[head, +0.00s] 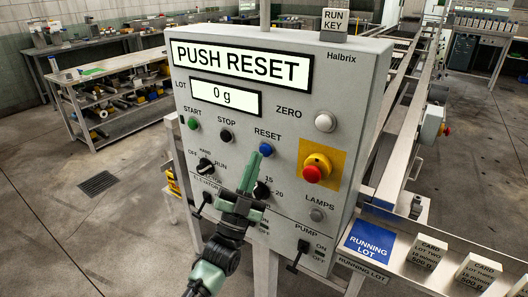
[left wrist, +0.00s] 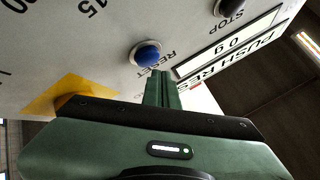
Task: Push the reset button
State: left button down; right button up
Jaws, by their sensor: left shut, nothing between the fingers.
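The blue RESET button (head: 266,150) sits on the grey Halbrix control panel (head: 350,100), below its label. The panel's upper display (head: 242,66) reads PUSH RESET. My left gripper (head: 254,158) is shut and empty, its green fingertips just below and left of the button in the head view. In the left wrist view, the button (left wrist: 146,53) shows just beyond the closed fingertips (left wrist: 162,76), a little to their left. I cannot tell whether they touch. My right gripper is not in view.
Near the button are the green START button (head: 194,123), the black STOP button (head: 226,135), the white ZERO button (head: 325,122) and a red emergency stop (head: 317,168) on a yellow plate. A pump lever (head: 298,256) juts out lower right. A conveyor (head: 408,130) stands right.

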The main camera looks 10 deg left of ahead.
pick_arm(q)
jog(key=shift+w, duration=0.15)
jog(key=shift+w+d+b, duration=0.15)
jog(key=shift+w+b, duration=0.1)
jog(key=shift+b, duration=0.05)
jog(key=shift+w+d+b, duration=0.15)
jog(key=shift+w+b, duration=0.2)
jog(key=shift+w, duration=0.1)
dwell(0.9)
jog(key=shift+s, duration=0.1)
jog(key=shift+s+a+p, duration=0.3)
jog(key=shift+s+p, duration=0.15)
jog(key=shift+s, duration=0.35)
jog(key=s, duration=0.1)
jog(key=s+a+p, duration=0.1)
jog(key=s, duration=0.1)
jog(key=s+p, duration=0.1)
jog(key=shift+s+a, duration=0.35)
